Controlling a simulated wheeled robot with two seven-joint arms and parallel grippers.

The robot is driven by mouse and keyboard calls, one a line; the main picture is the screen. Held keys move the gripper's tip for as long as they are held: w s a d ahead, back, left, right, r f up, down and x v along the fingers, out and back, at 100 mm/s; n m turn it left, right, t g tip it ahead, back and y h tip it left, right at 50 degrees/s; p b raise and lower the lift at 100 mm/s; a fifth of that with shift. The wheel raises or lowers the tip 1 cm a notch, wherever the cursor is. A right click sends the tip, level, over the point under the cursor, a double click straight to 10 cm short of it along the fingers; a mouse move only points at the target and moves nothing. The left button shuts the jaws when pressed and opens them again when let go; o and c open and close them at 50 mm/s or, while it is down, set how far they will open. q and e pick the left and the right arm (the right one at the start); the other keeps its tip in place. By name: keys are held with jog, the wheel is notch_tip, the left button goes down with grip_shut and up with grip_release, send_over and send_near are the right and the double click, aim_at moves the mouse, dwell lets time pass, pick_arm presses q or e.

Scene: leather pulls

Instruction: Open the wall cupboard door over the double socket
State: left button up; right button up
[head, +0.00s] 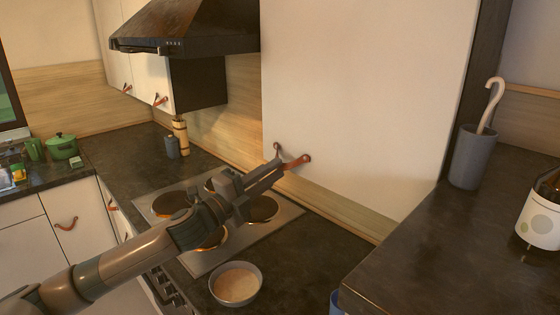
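The large white wall cupboard door (365,85) fills the upper middle of the head view. A brown leather pull (299,161) sits near its lower left corner. My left gripper (279,168) reaches up from the lower left, and its fingertips overlap the left part of the pull. The fingers look close together, but whether they pinch the strap is unclear. I see no clear gap that shows the door standing open. No double socket shows; the wall under the door is largely hidden. My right gripper is not in view.
A hob (290,211) lies below my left arm, with a bowl (237,284) in front. A hood (187,25) hangs left of the door. A grey utensil holder (468,158) and a white pot (540,222) stand on the right counter (440,270), which is mostly clear.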

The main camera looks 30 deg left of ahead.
pick_arm(q)
jog(key=shift+p+x, duration=0.55)
jog(key=shift+x, duration=0.95)
grip_shut()
jog(key=shift+f, duration=0.1)
